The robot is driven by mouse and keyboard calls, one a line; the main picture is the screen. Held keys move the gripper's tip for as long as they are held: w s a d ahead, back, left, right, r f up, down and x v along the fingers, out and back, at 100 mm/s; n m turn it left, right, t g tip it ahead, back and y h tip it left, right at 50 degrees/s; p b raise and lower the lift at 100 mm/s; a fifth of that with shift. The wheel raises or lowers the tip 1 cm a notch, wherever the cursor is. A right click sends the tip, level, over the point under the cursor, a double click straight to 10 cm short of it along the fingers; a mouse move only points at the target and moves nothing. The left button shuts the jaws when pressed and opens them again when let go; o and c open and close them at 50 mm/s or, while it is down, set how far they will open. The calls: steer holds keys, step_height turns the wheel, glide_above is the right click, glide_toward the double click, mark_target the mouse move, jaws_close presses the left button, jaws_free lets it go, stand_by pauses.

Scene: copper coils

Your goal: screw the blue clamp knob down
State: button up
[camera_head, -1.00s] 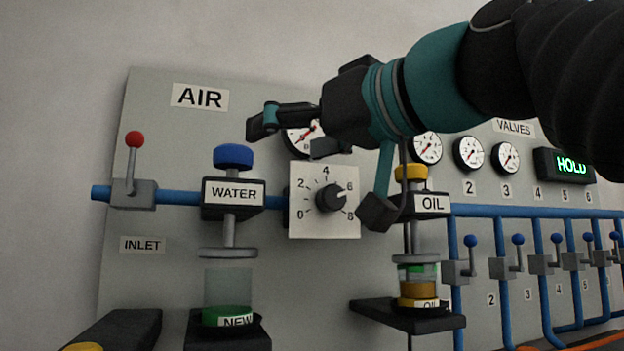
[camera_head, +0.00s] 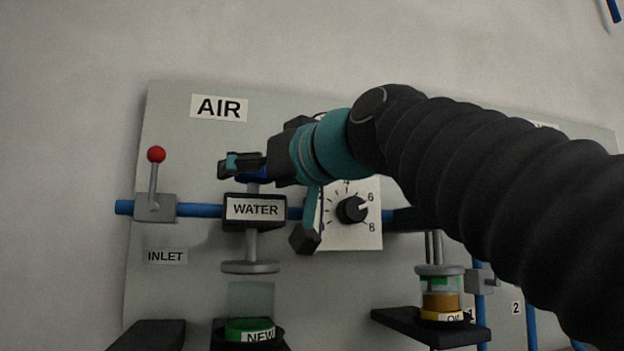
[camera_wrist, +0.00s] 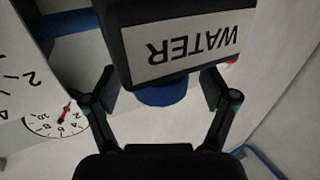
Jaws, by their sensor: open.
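The blue clamp knob (camera_head: 263,174) sits on top of the WATER clamp block (camera_head: 283,212) and is mostly hidden by my gripper in the head view. In the wrist view the blue knob (camera_wrist: 163,96) shows beyond the WATER block (camera_wrist: 180,47), whose label is upside down. My gripper (camera_head: 240,167) is at knob height above the block. Its fingers (camera_wrist: 160,88) are open, one on each side of the knob, with a visible gap to each. Below the block, a grey clamp disc (camera_head: 250,267) hangs over a clear cup with a green base (camera_head: 250,326) marked NEW.
A dial plate (camera_head: 368,235) stands right of the block, close behind my gripper. A red-tipped inlet lever (camera_head: 156,155) and blue pipe (camera_head: 200,210) are to the left. The OIL cup (camera_head: 440,300) is at lower right. Bare panel lies above the knob.

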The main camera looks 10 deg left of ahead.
steer(key=c, duration=1.2)
